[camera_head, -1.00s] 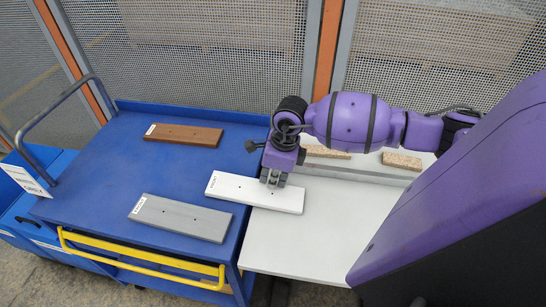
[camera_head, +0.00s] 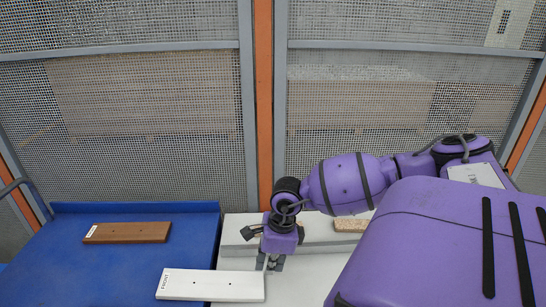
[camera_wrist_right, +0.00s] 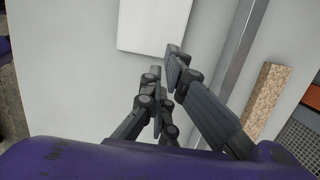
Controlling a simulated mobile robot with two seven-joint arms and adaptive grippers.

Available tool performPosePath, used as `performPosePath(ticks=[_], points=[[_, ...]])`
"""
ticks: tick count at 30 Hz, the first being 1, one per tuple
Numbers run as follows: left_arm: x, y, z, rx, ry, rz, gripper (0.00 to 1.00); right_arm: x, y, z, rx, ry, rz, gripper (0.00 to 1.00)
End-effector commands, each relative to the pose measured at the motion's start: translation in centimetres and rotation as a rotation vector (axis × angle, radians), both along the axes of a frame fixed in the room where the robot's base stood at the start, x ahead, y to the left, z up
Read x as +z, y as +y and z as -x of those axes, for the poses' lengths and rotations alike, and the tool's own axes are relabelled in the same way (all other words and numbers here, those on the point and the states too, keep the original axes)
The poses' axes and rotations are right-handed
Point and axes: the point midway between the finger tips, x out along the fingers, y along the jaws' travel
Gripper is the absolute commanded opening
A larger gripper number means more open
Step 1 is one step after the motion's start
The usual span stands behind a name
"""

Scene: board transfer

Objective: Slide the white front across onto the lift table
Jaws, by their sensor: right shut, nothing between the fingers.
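The white front (camera_head: 208,286) lies flat across the join, its labelled left half on the blue cart (camera_head: 110,280) and its right half on the pale lift table (camera_head: 300,285). My right gripper (camera_head: 270,264) is shut and empty at the back right corner of the white front. In the right wrist view its closed fingertips (camera_wrist_right: 172,58) overlap the near edge of the white front (camera_wrist_right: 152,24); I cannot tell whether they touch it. My left gripper is not in view.
A brown front (camera_head: 127,232) lies on the cart, left of the white one. A pale ledge with a chipboard piece (camera_head: 350,224) runs along the back of the lift table. A mesh fence (camera_head: 130,120) stands behind. The lift table right of the white front is bare.

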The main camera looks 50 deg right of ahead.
Motion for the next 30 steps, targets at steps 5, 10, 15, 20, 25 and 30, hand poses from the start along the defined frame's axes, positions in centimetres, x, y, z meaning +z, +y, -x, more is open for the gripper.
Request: performPosePath(ticks=[5,10,15,20,25,30], points=[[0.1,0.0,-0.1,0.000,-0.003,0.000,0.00,0.0,-0.5,0.6,0.002,-0.001,0.001,0.00],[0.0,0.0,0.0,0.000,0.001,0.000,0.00,0.0,-0.5,0.6,0.002,-0.001,0.000,0.00],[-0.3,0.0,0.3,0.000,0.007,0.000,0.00,0.0,-0.5,0.6,0.001,0.000,0.000,0.10],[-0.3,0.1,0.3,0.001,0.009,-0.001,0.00,0.2,-0.5,0.3,0.002,-0.006,-0.001,0.32],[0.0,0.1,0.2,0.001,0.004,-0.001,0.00,2.3,1.5,-2.9,0.021,-0.074,-0.032,0.54],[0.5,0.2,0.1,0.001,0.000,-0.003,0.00,4.4,7.5,-7.3,0.080,-0.152,-0.119,0.76]])
